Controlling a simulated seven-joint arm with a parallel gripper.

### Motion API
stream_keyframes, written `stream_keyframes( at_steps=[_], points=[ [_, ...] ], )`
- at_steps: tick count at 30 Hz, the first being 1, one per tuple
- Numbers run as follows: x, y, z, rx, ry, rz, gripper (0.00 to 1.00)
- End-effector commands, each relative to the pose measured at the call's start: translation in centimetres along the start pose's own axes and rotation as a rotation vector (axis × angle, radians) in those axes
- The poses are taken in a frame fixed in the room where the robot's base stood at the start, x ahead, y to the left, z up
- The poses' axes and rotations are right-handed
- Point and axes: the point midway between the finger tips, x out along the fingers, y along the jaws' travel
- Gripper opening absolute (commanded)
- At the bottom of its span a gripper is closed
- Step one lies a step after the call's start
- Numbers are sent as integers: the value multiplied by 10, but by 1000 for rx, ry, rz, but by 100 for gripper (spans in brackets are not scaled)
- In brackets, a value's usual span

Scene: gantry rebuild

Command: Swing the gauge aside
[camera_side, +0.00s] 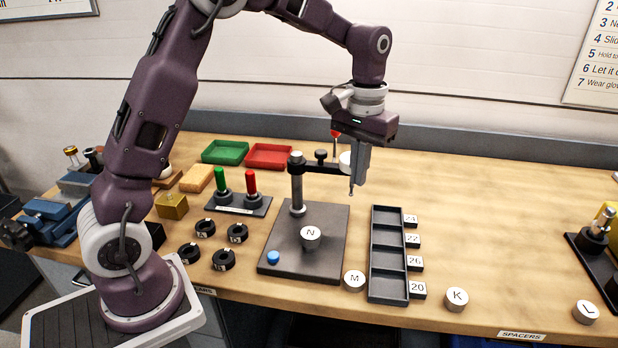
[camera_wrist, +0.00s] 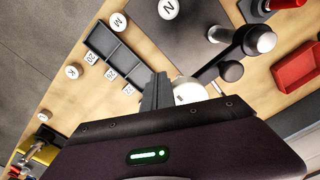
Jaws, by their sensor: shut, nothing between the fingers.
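The gauge (camera_side: 345,160), with a white dial and a thin stem pointing down, hangs on a dark arm (camera_side: 322,168) clamped to an upright post (camera_side: 297,190). The post stands on a dark base plate (camera_side: 280,262). A round block marked N (camera_side: 310,233) sits on the plate, to the right of the post's foot and nearer the front. My gripper (camera_side: 359,184) is shut and empty, pointing down just right of the gauge and partly covering it. In the wrist view the fingers (camera_wrist: 155,92) are beside the white dial (camera_wrist: 188,92). I cannot tell whether they touch.
A blue button (camera_side: 273,257) is on the plate's front left corner. A dark slotted tray (camera_side: 388,290) lies to the right, with round blocks M (camera_side: 354,281) and K (camera_side: 457,299) near it. Green (camera_side: 225,152) and red (camera_side: 269,156) trays stand behind.

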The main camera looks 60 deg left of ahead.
Motion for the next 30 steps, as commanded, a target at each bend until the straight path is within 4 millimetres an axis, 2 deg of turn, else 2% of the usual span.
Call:
stream_keyframes(
  at_steps=[9, 20, 30],
  points=[
    [0, -4, -14, -2, 0, 0, 0],
    [-1, -1, -2, 0, 1, 0, 0],
    [-35, -1, -3, -1, 3, 0, 0]
  ],
)
